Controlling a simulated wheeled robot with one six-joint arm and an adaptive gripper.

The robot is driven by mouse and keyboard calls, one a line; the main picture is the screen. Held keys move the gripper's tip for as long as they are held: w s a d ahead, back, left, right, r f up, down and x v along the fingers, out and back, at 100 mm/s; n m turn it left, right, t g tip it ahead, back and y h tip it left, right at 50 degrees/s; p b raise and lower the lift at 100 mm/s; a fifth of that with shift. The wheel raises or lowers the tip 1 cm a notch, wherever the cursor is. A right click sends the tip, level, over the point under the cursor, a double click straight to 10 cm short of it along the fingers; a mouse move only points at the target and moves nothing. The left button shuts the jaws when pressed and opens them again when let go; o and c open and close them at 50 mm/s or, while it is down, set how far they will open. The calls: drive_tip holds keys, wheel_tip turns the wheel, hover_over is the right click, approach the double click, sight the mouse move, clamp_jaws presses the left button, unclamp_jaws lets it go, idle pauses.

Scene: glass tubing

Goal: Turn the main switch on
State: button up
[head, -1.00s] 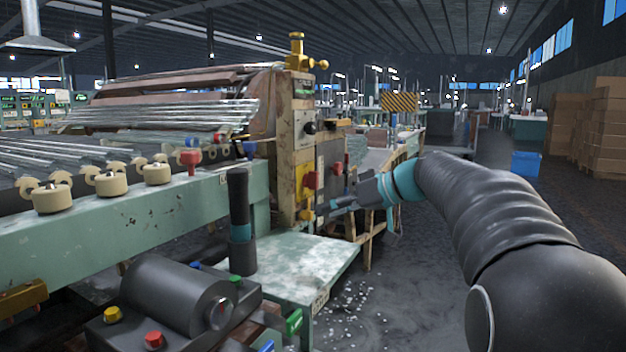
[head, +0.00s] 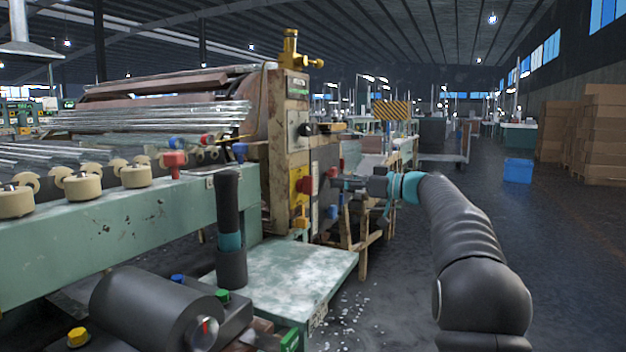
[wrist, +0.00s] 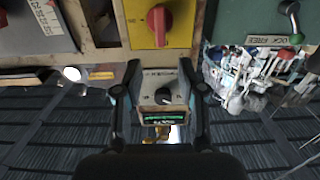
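A red rotary handle on a yellow plate (head: 299,187), which looks like the main switch, sits on the front of the worn beige machine column (head: 283,150). In the wrist view the red handle (wrist: 159,19) is at the top centre, its grip roughly upright in the picture. My gripper (head: 338,183) is to the right of the plate and apart from it in the head view. In the wrist view its two fingers (wrist: 160,72) are spread wide with nothing held between them. The handle lies beyond the fingertips.
A black knob on a grey plate (head: 303,128) is above the yellow plate; it shows between the fingers in the wrist view (wrist: 163,97). Another red knob (head: 332,172) is on the column's side. A green table (head: 290,270) stands below. Open floor lies right.

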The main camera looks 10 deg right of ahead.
sight(306, 185)
drive_tip(key=x, duration=0.8)
drive_tip(key=shift+a+p, duration=0.15)
drive_tip(key=shift+p, duration=0.15)
clamp_jaws()
